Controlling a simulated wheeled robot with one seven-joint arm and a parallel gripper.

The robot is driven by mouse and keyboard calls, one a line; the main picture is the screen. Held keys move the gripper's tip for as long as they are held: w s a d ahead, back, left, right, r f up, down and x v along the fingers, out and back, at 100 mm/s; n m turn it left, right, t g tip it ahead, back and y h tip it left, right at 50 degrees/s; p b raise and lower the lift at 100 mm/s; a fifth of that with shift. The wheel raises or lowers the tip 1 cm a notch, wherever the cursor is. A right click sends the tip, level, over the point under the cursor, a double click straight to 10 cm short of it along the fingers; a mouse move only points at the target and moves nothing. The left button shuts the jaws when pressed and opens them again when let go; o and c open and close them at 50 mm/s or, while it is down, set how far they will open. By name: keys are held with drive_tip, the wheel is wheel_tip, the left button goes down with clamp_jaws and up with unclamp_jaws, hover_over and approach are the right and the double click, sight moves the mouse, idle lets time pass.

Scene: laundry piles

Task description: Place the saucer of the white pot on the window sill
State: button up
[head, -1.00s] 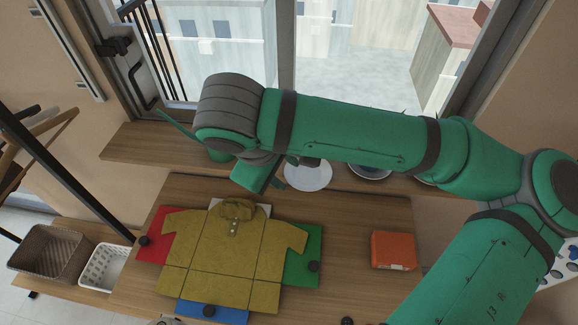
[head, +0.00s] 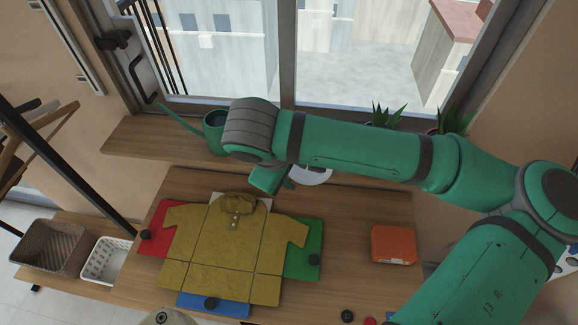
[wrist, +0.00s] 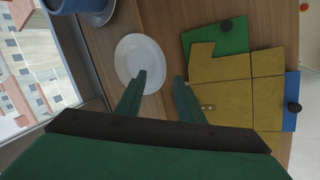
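A round white saucer (head: 318,176) lies by the front edge of the window sill (head: 135,140), partly hidden by my arm. In the wrist view the saucer (wrist: 130,52) is whole except where a fingertip covers its lower rim. I cannot tell whether it rests on the sill or the desk. My gripper (wrist: 160,76) is open and empty, with one finger over the saucer's near rim and the other beside it over the wood. It also shows at the saucer's left in the head view (head: 288,184). I cannot make out a white pot.
A green watering can (head: 214,128) stands on the sill, with plants (head: 385,115) farther right. A blue pot (wrist: 68,5) is near the saucer. On the desk (head: 370,205) are a yellow shirt (head: 225,250) on a coloured folding board and an orange box (head: 394,244).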

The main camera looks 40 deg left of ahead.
sight(300, 179)
drive_tip(key=shift+x, duration=1.9)
clamp_jaws()
